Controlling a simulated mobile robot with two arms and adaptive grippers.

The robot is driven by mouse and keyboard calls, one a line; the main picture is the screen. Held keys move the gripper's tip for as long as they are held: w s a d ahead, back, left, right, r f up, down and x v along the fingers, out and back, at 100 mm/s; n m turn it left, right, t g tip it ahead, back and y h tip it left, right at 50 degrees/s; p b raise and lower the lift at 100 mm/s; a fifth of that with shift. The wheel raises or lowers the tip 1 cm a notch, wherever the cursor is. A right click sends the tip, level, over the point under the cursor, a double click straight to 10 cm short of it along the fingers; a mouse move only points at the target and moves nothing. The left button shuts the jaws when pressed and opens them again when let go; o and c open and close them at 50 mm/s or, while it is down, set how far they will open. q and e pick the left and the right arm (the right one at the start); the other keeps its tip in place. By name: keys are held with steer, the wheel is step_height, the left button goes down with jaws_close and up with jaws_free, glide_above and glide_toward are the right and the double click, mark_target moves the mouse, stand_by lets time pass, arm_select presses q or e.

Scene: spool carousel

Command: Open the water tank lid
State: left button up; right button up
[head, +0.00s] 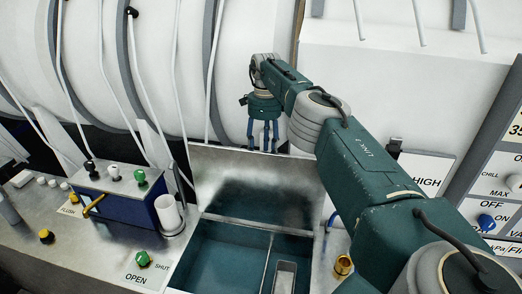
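The water tank (215,222) is an open metal basin with teal inside, low in the middle of the head view, split by a divider. Its metal lid (250,180) stands raised and tilted back behind the opening. My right gripper (263,150) points down at the lid's top edge, fingers apart with nothing seen between them. I cannot tell whether the fingertips touch the lid. My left gripper is out of view.
A blue box (115,208) with levers and a white cylinder (168,213) stand left of the tank. A green knob (142,258) sits by the OPEN and SHUT labels. A brass fitting (343,266) is at right. White drums and cables fill the back.

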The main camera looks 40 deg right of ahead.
steer(key=r, duration=0.7)
steer(key=shift+w+d, duration=0.15)
steer(key=shift+d, duration=0.15)
steer(key=shift+a+r, duration=0.2)
steer(key=shift+a, duration=0.15)
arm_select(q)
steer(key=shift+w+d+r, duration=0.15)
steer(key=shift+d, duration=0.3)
arm_select(e)
steer(key=shift+d+f, duration=0.2)
steer(key=shift+d, duration=0.15)
steer(key=shift+a, duration=0.1)
